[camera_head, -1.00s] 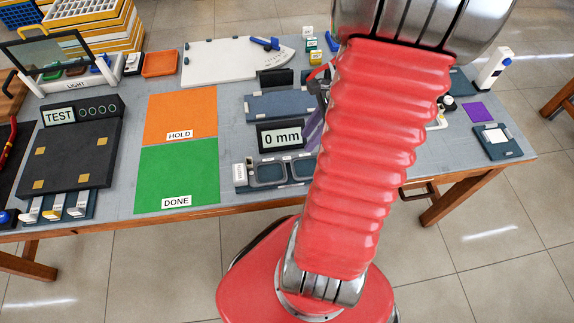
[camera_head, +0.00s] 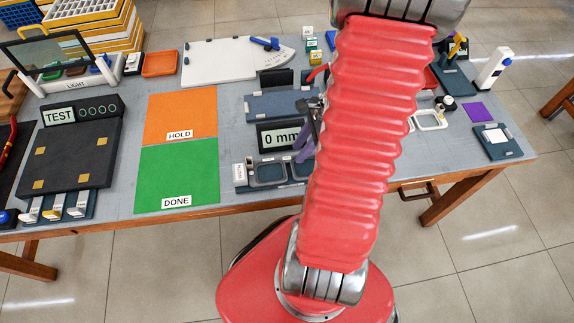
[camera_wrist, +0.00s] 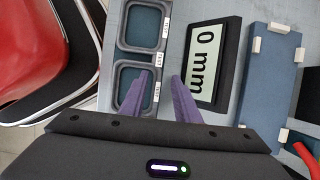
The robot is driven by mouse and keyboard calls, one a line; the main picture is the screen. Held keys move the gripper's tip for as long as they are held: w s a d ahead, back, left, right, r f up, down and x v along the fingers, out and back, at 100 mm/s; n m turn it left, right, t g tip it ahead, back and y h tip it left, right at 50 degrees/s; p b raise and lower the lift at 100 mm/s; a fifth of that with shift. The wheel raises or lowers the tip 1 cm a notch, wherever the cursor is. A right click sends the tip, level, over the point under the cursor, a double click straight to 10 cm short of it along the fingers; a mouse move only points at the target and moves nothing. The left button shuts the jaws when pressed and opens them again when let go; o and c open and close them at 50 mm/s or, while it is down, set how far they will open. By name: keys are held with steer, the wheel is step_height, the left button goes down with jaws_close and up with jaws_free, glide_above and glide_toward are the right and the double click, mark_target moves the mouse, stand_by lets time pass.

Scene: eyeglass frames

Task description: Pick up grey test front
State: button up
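The grey test front appears as two rounded-square grey rims (camera_wrist: 118,88) in a dark blue-grey tray in the wrist view. Small white labels stand along its right side. It also shows in the head view (camera_head: 287,173), just in front of the 0 mm display, partly hidden by my arm. My gripper (camera_wrist: 166,84) has two purple fingers, apart, with nothing between them. The left finger overlaps the near rim in the picture; the right one is between tray and display. Contact cannot be told. One finger shows beside the display in the head view.
The 0 mm display (camera_wrist: 204,62) stands close to the right finger, with a blue plate (camera_wrist: 262,75) with white clips beyond it. An orange HOLD mat (camera_head: 180,112), green DONE mat (camera_head: 178,175) and TEST fixture (camera_head: 75,150) lie to the left.

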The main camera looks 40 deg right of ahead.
steer(key=shift+w+a+f, duration=0.15)
steer(key=shift+f, duration=0.35)
stand_by(0.4)
jaws_close()
